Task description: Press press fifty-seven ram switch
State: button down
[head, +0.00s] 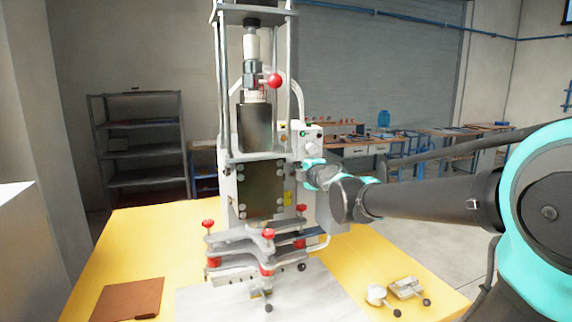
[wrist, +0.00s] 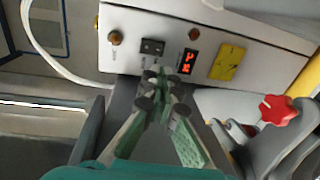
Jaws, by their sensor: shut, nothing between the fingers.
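The press (head: 262,190) stands on the yellow table, with its white control box (head: 308,140) on its right side. In the wrist view the box's panel (wrist: 215,35) fills the top. It carries a small black switch block (wrist: 152,47), a lit red display (wrist: 188,61), orange-brown round buttons (wrist: 115,37) and a yellow label (wrist: 227,62). I cannot read which control is the ram switch. My gripper (wrist: 163,88) is shut and empty, its tips just below the black switch block and display. I cannot tell whether they touch the panel. In the head view my wrist hides the fingers.
A red star knob (wrist: 278,109) is to the right of my gripper. A brown pad (head: 128,299) and small metal parts (head: 405,288) lie on the yellow table (head: 165,235). Shelves (head: 140,150) stand behind. A white cable (wrist: 45,55) curves at the panel's left.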

aim_at(286, 162)
jog(key=x, duration=1)
jog(key=shift+w, duration=0.1)
